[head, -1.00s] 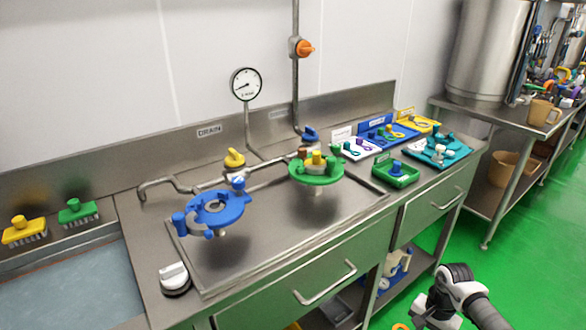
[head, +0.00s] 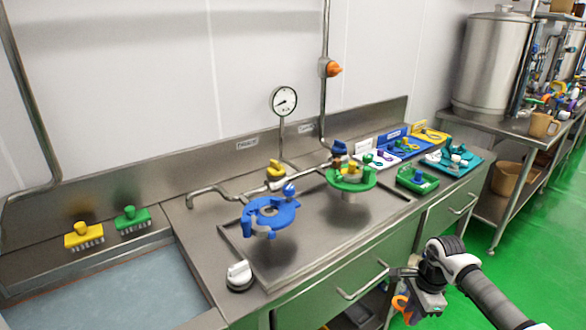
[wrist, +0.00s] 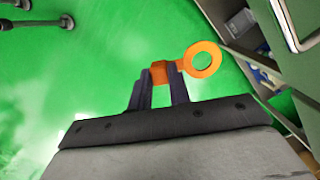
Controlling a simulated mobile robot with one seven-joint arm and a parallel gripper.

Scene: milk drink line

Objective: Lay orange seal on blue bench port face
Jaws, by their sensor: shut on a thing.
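My gripper (head: 405,290) is shut on the tab of the orange seal, a flat ring with a round hole. In the wrist view the seal (wrist: 187,66) sticks out to the right past the fingertips (wrist: 163,88), over the green floor. In the head view the seal (head: 402,304) is low in front of the bench's drawers, partly hidden by my gripper. The blue bench port (head: 270,214), a round blue fitting with knobs at its rim, stands on the bench to the left, well apart from the seal. Its face detail is too small to tell.
A green port (head: 352,184) stands right of the blue one. A green tray (head: 417,187) and a teal tray (head: 462,170) lie farther right. Drawer handles (head: 365,283) jut from the bench front near my gripper. A white-topped knob (head: 239,275) sits at the front edge.

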